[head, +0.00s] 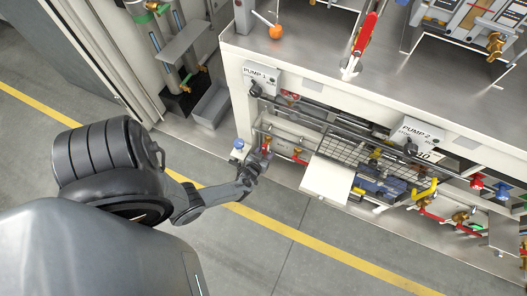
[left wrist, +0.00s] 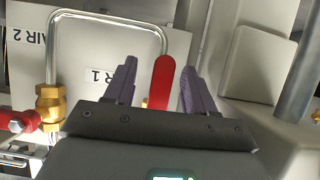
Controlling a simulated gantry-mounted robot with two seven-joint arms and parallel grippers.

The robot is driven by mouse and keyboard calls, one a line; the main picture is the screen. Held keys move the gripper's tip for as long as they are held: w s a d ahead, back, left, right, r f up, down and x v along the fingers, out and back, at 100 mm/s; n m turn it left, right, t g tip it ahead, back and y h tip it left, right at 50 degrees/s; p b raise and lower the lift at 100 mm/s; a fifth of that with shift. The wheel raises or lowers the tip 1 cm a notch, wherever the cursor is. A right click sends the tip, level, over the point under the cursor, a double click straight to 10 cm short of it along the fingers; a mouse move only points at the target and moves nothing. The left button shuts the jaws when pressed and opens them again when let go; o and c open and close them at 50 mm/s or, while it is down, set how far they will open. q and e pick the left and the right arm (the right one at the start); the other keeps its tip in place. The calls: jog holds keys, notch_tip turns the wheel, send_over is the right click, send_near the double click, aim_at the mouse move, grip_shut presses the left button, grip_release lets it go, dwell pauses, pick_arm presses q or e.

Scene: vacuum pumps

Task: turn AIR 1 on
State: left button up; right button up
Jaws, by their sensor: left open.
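My left gripper (head: 260,163) is at the front of the pump bench, low under the PUMP 1 sign. In the left wrist view, my left gripper (left wrist: 158,66) is open, with a red lever handle (left wrist: 163,80) standing between its two fingers. I see a gap on both sides of the handle. The handle's lower end is hidden behind the gripper body. A label ending in "R 1" (left wrist: 99,76) is just left of the fingers, partly covered. An upside-down AIR 2 label (left wrist: 32,42) is farther left. My right gripper is not in view.
A bent metal tube (left wrist: 105,15) arches behind the fingers. A brass fitting (left wrist: 49,105) and another red handle (left wrist: 14,121) are at left. In the head view, a white panel (head: 327,178) juts out right of my gripper. The grey floor (head: 330,240) in front is clear.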

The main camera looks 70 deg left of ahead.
pick_arm(q)
jog(key=shift+s+d+r, duration=0.1)
jog(key=shift+r, duration=0.05)
jog(key=shift+p+v, duration=0.7)
jog(key=shift+v, duration=0.1)
jog(key=p+v, duration=0.4)
jog(key=v, duration=0.2)
dwell(0.4)
